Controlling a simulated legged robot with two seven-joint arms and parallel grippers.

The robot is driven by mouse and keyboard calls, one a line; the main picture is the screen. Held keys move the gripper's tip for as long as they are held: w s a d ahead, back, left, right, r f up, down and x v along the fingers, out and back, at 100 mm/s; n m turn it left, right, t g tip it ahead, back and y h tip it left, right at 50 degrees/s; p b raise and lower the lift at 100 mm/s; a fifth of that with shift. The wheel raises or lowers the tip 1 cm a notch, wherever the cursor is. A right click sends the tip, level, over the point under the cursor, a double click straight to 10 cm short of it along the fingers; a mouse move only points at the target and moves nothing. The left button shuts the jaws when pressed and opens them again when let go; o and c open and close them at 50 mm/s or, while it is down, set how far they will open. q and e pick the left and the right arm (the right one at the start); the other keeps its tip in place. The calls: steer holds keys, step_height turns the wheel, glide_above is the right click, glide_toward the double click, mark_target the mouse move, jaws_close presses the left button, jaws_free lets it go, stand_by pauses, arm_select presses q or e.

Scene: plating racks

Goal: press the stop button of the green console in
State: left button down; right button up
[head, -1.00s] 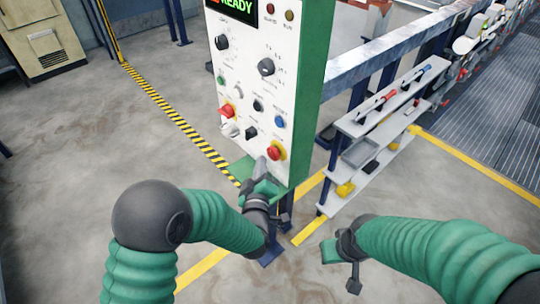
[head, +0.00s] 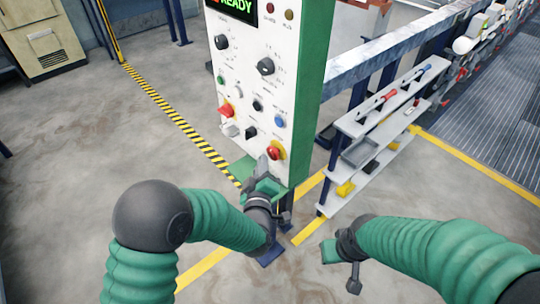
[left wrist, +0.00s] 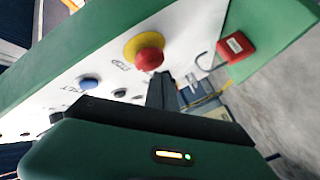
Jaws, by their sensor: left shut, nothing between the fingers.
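The green console (head: 308,100) has a white front panel and stands upright in the head view. Its stop button (head: 273,153) is a red mushroom cap on a yellow ring, low on the panel's right side. In the left wrist view the stop button (left wrist: 149,56) shows clearly, with lettering beside it. My left gripper (head: 263,166) is shut and empty, just below and left of the button. In the left wrist view its dark fingertips (left wrist: 161,88) end close by the cap; I cannot tell whether they touch. My right gripper (head: 342,250) hangs low, away from the console; its jaw opening is unclear.
Other controls crowd the panel: a red switch (head: 226,110), a blue button (head: 280,121) and black knobs (head: 265,66). A red labelled block (left wrist: 236,46) sits at the console's edge. A shelf rack (head: 385,125) stands to the right. Open floor lies left.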

arm_select(q)
steer(key=shift+w+d, duration=0.35)
steer(key=shift+d, duration=0.15)
stand_by(0.8)
steer(key=shift+s+a, duration=0.55)
steer(key=shift+a, duration=0.2)
steer(key=s+a, duration=0.1)
steer(key=a, duration=0.1)
steer(key=s+a+b, duration=0.1)
steer(key=s+a, duration=0.1)
stand_by(0.8)
